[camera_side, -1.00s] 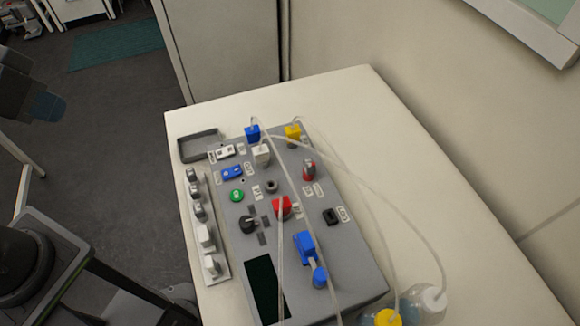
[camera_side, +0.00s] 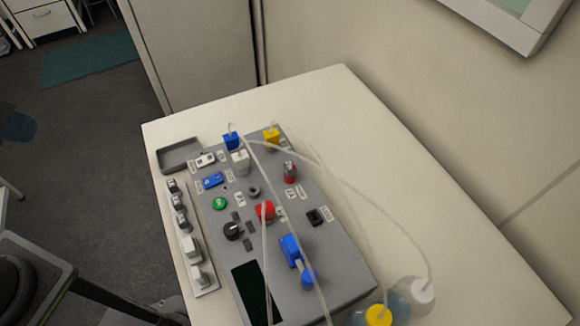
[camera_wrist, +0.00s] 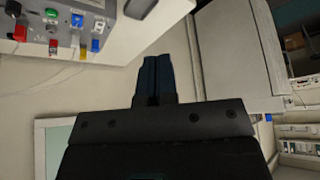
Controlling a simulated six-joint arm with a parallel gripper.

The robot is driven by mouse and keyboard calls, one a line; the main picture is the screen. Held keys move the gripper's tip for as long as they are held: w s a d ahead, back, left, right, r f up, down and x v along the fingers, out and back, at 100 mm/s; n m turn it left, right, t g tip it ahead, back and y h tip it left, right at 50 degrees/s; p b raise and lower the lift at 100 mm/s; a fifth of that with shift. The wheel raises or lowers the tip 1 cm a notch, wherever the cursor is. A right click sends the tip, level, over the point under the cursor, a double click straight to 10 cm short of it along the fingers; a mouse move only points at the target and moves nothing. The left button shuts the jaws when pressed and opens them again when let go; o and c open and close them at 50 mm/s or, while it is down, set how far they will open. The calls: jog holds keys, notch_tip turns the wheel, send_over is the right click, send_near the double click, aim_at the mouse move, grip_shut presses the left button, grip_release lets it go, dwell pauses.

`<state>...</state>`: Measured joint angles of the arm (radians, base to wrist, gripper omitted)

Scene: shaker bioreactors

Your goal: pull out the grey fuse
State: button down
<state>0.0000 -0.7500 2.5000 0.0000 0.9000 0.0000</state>
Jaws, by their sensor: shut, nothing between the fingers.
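A grey control panel (camera_side: 345,262) lies on the white table. A small round dark grey piece (camera_side: 254,192) stands up from its middle, between the green button (camera_side: 220,203) and a red-and-grey part (camera_side: 290,172); it may be the grey fuse, but I cannot tell for sure. My gripper (camera_wrist: 157,60) is shut and empty, its two dark fingers side by side in the wrist view. In the side view only a dark bluish part of it (camera_side: 18,126) shows at the left edge, well away from the panel.
Thin clear tubes arch over the panel to bottles with yellow (camera_side: 378,315) and white (camera_side: 423,291) caps. Blue (camera_side: 290,250), red (camera_side: 265,210) and yellow (camera_side: 271,136) parts stand on the panel. A connector strip (camera_side: 205,283) and an empty grey tray (camera_side: 180,155) lie left. The table's right side is clear.

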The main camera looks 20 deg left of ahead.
jog(key=c, duration=1.9)
grip_release()
jog(key=shift+o, duration=0.9)
jog(key=shift+r, duration=0.1)
jog(key=o, duration=0.6)
jog(key=w+d+r+m+g, duration=0.1)
jog(key=w+d+r+m, duration=0.3)
jog(key=w+d+m, duration=0.1)
jog(key=shift+w+r+m+h, duration=0.2)
jog(key=shift+w+m+h, duration=0.2)
jog(key=shift+w+m, duration=0.5)
jog(key=shift+o, duration=0.7)
jog(key=w+d+r+m+g, duration=0.1)
jog(key=w+d+m+g, duration=0.1)
jog(key=w+d+m, duration=0.4)
jog(key=d+m, duration=0.1)
jog(key=d, duration=0.2)
jog(key=shift+w+m, duration=0.2)
jog(key=shift+m, duration=0.1)
jog(key=m+g, duration=0.3)
jog(key=m, duration=1)
send_over(290, 165)
notch_tip(290, 165, down, 7)
jog(key=shift+y, duration=0.4)
notch_tip(290, 165, down, 14)
jog(key=shift+r, duration=0.2)
